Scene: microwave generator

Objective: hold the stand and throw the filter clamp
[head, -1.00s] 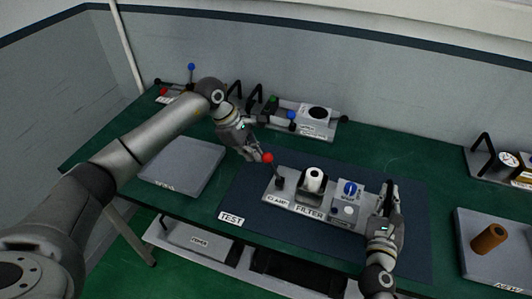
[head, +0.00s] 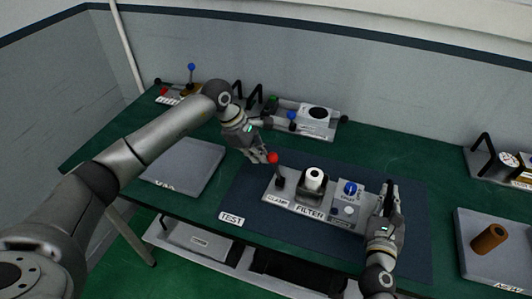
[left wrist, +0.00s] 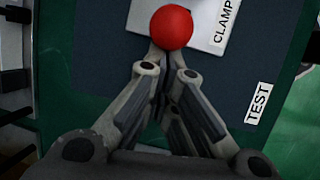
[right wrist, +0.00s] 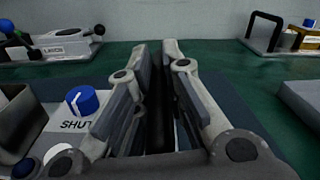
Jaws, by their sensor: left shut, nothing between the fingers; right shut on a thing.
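The filter stand (head: 325,212) is a light grey plate on the dark mat, with a white filter roll (head: 315,176) in a dark holder. The clamp lever, with its red ball knob (head: 273,157), rises at the plate's left end and leans left. The knob also shows in the left wrist view (left wrist: 172,27). My left gripper (head: 265,157) is shut and empty, its fingertips against or right beside the knob's left side. My right gripper (head: 390,186) is shut at the stand's right end on a dark part, seen between its fingers; the fingers mostly hide it.
A blue knob (head: 350,188) sits on the stand's right part. A grey tray (head: 185,162) lies left of the mat. Another tray (head: 497,262) on the right bears a brown roll (head: 489,238). Other devices (head: 315,120) stand along the back. The green table between is clear.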

